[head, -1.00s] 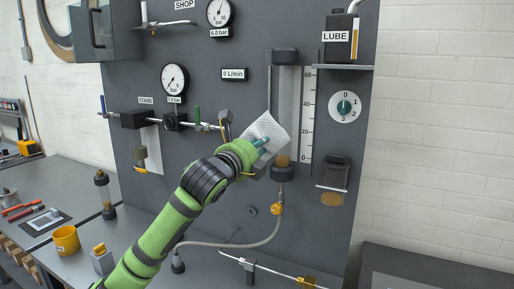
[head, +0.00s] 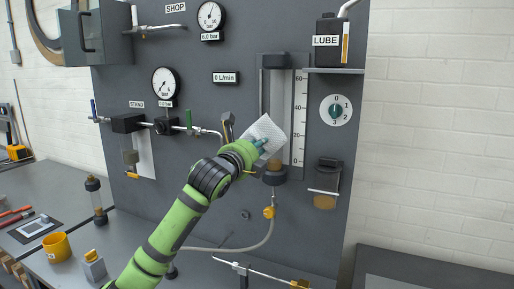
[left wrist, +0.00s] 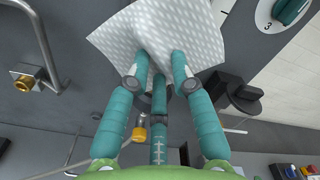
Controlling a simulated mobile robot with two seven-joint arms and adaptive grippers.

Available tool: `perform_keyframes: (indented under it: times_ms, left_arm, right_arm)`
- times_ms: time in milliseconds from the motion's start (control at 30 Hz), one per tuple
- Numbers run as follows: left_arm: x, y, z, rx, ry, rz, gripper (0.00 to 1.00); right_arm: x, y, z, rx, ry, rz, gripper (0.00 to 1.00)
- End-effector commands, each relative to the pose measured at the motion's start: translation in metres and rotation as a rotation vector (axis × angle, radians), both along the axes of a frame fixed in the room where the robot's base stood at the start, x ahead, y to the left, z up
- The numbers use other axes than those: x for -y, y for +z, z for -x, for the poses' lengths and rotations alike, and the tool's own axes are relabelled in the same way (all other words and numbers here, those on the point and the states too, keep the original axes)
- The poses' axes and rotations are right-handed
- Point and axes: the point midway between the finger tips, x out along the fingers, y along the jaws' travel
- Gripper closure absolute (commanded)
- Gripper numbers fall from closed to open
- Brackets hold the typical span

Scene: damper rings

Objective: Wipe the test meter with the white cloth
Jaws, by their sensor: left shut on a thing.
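The test meter is a tall clear tube (head: 277,92) with dark end caps and a white scale marked 0 to 60 (head: 299,110), upright on the grey panel. Amber fluid shows near its bottom. My left gripper (head: 258,144) is shut on the white dotted cloth (head: 267,129). The cloth covers the tube's lower middle in the head view; whether it touches cannot be told. In the left wrist view the teal fingers (left wrist: 160,72) pinch the cloth (left wrist: 150,32), which spreads out beyond them. My right gripper is not in view.
The panel holds gauges (head: 165,83), a stand pipe with valves (head: 128,123), a rotary knob (head: 336,110), and a LUBE bottle (head: 331,55) on a shelf. A yellow cup (head: 57,247) stands on the left bench. A hose runs below the meter.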

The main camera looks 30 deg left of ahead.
Motion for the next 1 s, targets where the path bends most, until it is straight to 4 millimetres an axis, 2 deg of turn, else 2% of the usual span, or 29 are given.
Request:
perform_keyframes:
  times_ms: [1000]
  left_arm:
    - [-0.001, 0.001, -0.018, 0.001, 0.001, 0.0, 1.0]
  right_arm:
    - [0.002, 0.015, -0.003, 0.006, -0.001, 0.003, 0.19]
